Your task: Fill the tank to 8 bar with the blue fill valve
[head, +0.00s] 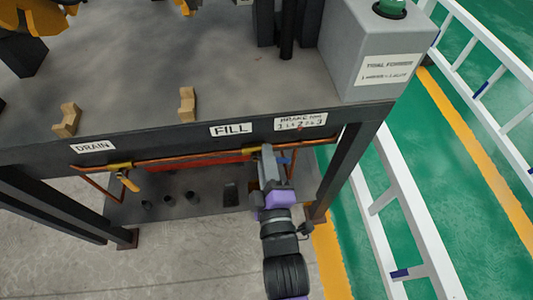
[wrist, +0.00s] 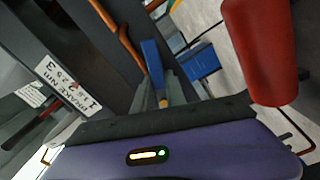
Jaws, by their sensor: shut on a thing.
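My gripper (head: 267,152) reaches up to the copper pipe under the table's front edge, just right of the FILL label (head: 231,129). It is shut on the blue fill valve handle (wrist: 152,60), which stands out between the fingers in the wrist view (wrist: 163,92). A bit of blue also shows beside the gripper in the head view (head: 284,160). The rest of the handle and the valve body are largely hidden by the gripper. A red cylinder, likely the tank (wrist: 262,50), is at the right in the wrist view. I see no readable pressure gauge.
The DRAIN label (head: 93,146) and a yellow drain handle (head: 128,180) are to the left on the same pipe (head: 100,188). A dark table leg (head: 340,165) stands close right of my arm. A white ladder-like frame (head: 405,205) lies farther right.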

